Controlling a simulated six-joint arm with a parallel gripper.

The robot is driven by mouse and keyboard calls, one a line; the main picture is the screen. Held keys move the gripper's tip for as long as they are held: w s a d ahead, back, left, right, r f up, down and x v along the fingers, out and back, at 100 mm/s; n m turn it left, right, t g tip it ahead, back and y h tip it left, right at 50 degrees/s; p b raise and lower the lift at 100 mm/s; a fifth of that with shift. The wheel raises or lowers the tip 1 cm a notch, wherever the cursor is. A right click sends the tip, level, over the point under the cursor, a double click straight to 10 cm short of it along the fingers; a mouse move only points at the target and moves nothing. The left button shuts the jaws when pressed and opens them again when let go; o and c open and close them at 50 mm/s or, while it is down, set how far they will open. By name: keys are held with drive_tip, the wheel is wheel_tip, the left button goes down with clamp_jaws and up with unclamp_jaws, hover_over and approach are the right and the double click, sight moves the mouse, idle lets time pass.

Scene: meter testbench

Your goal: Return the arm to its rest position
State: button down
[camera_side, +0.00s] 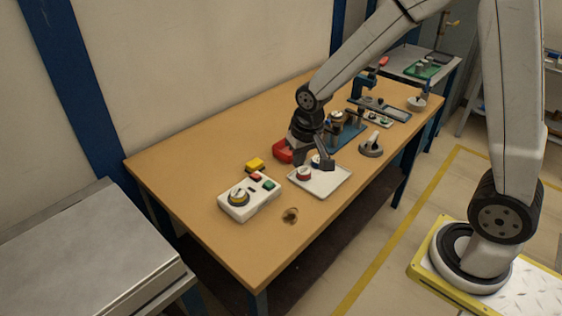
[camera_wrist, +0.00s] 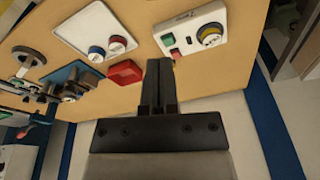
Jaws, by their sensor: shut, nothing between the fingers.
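My gripper (camera_side: 326,163) hangs from my arm over the wooden table (camera_side: 200,160), above or near a white plate (camera_side: 333,183). In the wrist view my gripper (camera_wrist: 159,66) has its two dark fingers together with nothing between them. In that view the fingers lie between a red box (camera_wrist: 124,73) and a white control box (camera_wrist: 190,32). How high the fingertips are above the table is hard to tell.
The control box with a yellow dial (camera_side: 239,196) stands front left, a yellow block (camera_side: 255,164) behind it. The white plate carries red and blue round parts. A blue fixture (camera_side: 346,136) and a grey knob-like part (camera_side: 371,146) stand farther right. The table's left end is clear.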

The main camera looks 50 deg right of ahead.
drive_tip(key=s+n, duration=0.3)
drive_tip(key=s, duration=0.7)
drive_tip(key=shift+s+a, duration=0.25)
drive_tip(key=shift+s, duration=0.05)
